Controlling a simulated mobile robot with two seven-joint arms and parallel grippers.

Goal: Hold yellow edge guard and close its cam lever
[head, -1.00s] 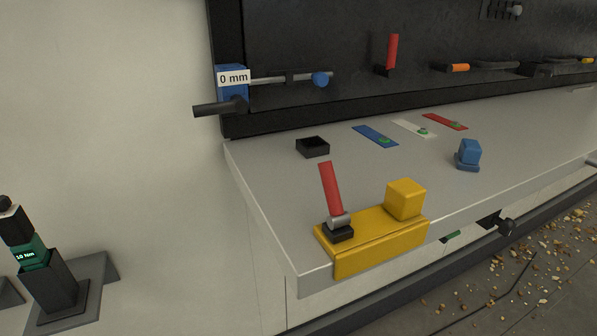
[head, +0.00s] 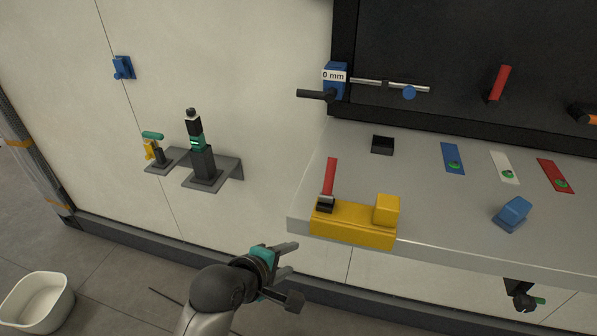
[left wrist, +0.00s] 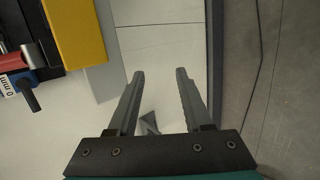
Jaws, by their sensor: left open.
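The yellow edge guard (head: 350,225) sits over the front edge of the grey bench at its left corner, with a yellow block at its right end. Its red cam lever (head: 330,175) stands up from a dark base at the guard's left end. My left gripper (head: 294,257) is open and empty, in front of the bench, left of and below the guard, apart from it. In the left wrist view, the open fingers (left wrist: 160,72) have nothing between them, and part of the yellow guard (left wrist: 75,35) shows at top left. My right gripper is out of view.
A blue clamp labelled 0 mm (head: 335,80) projects at the panel's left edge. Tools stand on wall brackets at left; a white bin (head: 38,302) is on the floor.

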